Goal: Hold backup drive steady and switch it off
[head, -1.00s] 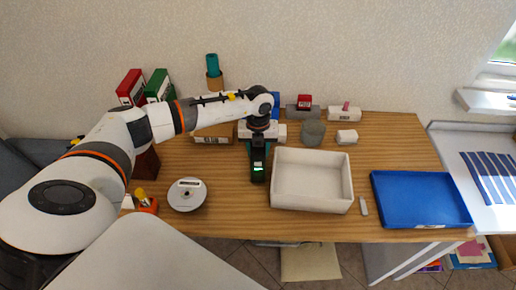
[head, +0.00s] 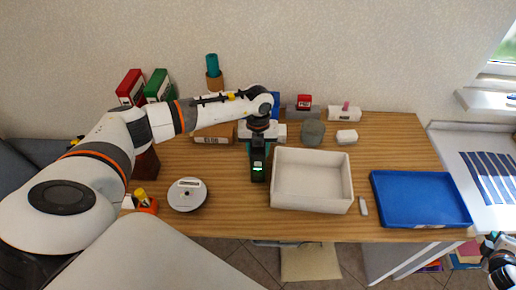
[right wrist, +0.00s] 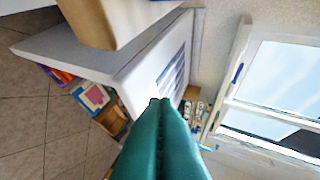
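I cannot say for certain which item is the backup drive. Candidates stand at the back of the table: a grey block with a red labelled top (head: 304,103), a white labelled box with a pink knob (head: 345,113), and a white unit (head: 279,132) partly hidden behind my left wrist. My left gripper (head: 258,172) points down at the table just left of the white bin, a green light showing on it; its fingertips are hard to make out. My right gripper (head: 491,244) is at the lower right corner, away from the table items. Its teal fingers (right wrist: 160,103) are together and empty in the right wrist view.
A white bin (head: 312,205) and a blue tray (head: 420,224) take up the front of the wooden table. Bare wood shows at the back right.

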